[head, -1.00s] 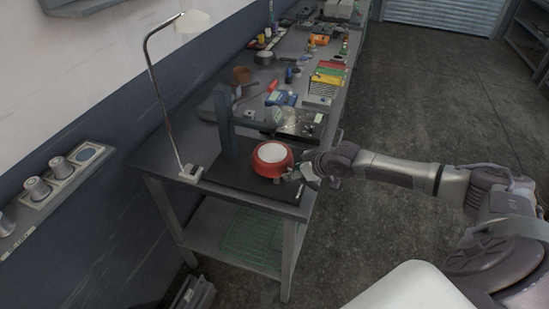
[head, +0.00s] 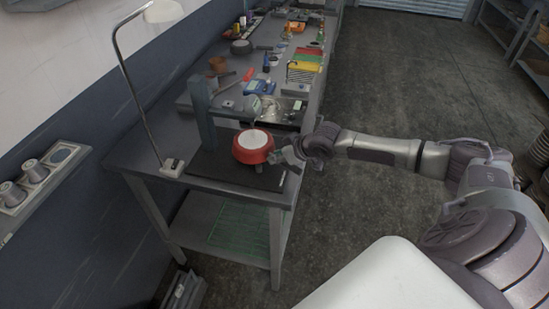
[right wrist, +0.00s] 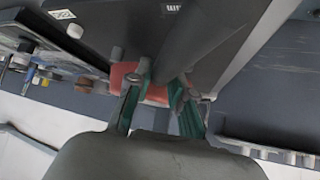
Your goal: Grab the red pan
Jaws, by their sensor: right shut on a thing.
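The red pan (head: 253,155) has a white round top face and is at the near end of the workbench, over a dark flat base (head: 225,172) in the head view. My right gripper (head: 282,157) comes from the right and is shut at the pan's right side. In the right wrist view, part of the red pan (right wrist: 124,74) shows between and behind the green-lined fingers of the gripper (right wrist: 160,88). The exact grip point is partly hidden. I cannot tell whether the pan touches the base. My left gripper is not in view.
A grey upright post (head: 202,115) stands just behind the pan. A lamp (head: 172,165) stands at the bench's left edge. Tools, bins and boxes crowd the bench (head: 150,148) farther back. The floor (head: 420,85) to the right is open.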

